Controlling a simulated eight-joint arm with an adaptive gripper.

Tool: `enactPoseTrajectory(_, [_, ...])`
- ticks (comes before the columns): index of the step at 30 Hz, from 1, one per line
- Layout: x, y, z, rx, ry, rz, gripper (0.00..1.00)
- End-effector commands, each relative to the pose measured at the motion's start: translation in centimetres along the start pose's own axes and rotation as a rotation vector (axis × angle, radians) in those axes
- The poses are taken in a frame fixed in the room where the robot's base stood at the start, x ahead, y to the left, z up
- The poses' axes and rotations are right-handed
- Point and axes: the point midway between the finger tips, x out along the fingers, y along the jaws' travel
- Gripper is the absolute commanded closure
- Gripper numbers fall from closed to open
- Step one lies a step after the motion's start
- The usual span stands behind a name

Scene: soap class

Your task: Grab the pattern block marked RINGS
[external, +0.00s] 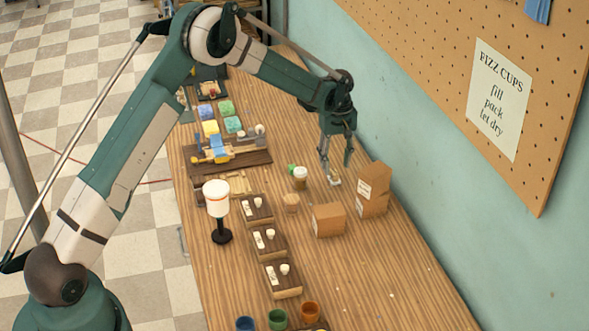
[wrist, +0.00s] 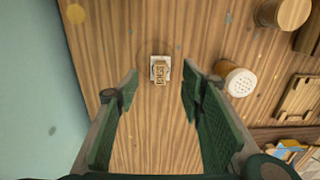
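A small tan block (wrist: 160,74) with dark lettering stands on or against a pale piece on the table in the wrist view. Its lettering is too small to read with certainty; it may say RINGS. In the external view a small pale item (external: 334,183), apparently the same one, lies just below my gripper (external: 336,160). My gripper, also in the wrist view (wrist: 159,84), is open and empty. Its two fingers point down with the block in line with the gap between them, and it is apart from the block.
A white-lidded shaker (external: 300,180), also in the wrist view (wrist: 240,82), stands left of my gripper. Cardboard boxes (external: 329,219) stand in front and right. The teal wall (external: 400,130) is close on the right. Wooden trays (external: 270,242) line the table's left.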

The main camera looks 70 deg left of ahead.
Motion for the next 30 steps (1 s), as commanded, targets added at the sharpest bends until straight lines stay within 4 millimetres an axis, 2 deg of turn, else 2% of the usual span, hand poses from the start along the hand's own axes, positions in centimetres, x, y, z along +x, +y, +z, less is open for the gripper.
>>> enactPoseTrajectory(14, [0.6,0.0,0.0,0.0,0.0,0.0,0.61])
enactPoseTrajectory(30, [5.1,-0.1,0.2,0.0,0.0,0.0,0.61])
